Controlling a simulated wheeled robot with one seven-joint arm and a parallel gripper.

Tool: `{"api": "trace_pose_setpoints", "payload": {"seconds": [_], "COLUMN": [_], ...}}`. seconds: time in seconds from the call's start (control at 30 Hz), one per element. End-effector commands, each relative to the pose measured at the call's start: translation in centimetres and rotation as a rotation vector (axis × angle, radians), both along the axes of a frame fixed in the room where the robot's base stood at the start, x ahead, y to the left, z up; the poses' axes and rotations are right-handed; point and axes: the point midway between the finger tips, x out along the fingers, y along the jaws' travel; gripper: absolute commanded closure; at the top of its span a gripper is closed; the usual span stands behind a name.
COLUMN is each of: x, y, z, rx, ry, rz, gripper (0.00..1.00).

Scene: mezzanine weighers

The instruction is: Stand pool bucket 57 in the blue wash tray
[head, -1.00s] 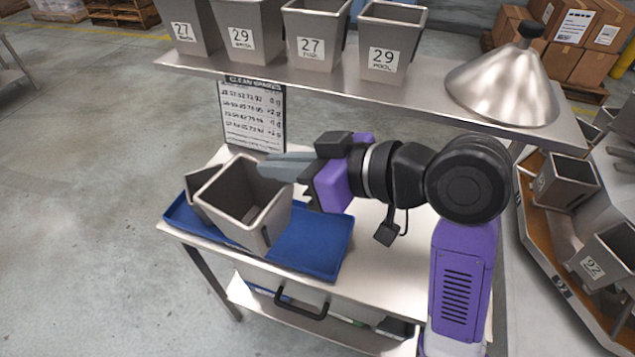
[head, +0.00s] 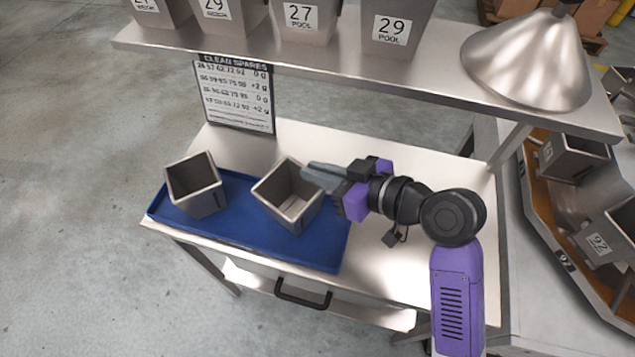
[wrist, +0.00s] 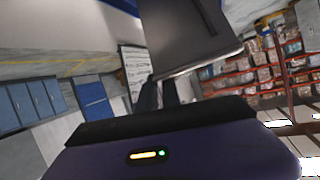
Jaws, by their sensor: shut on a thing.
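The blue wash tray (head: 318,257) lies on the steel cart top. My gripper (head: 318,178) is shut on the right rim of a grey tapered bucket (head: 292,212), which is tilted a little over the right half of the tray. I cannot tell whether its base touches the tray. No number shows on this bucket. In the wrist view, the held bucket (wrist: 185,35) fills the top middle, in front of my gripper (wrist: 165,95). A second grey bucket (head: 198,200) stands in the left end of the tray, apart from the held one.
A steel shelf (head: 420,75) above the cart bears several buckets, including 27 POOL (head: 300,20) and 29 POOL (head: 392,30), and a metal cone (head: 530,60). A CLEAN SPARES board (head: 235,95) stands behind the tray. More buckets (head: 605,240) sit in a round weigher at right.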

Motion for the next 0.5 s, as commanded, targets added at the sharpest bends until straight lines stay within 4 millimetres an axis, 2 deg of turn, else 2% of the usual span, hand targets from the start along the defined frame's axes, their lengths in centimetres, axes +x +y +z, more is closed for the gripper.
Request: {"api": "trace_pose_setpoints", "payload": {"seconds": [0.13,0.3,0.5], "x": [0.0,0.0,0.0], "y": [0.0,0.0,0.0], "z": [-0.9,-3.4,-4.5], "rx": [0.002,0.002,0.001], "ry": [-0.001,0.001,-0.003], "rz": [-0.002,0.0,-0.001], "gripper": [1.0,1.0,1.0]}}
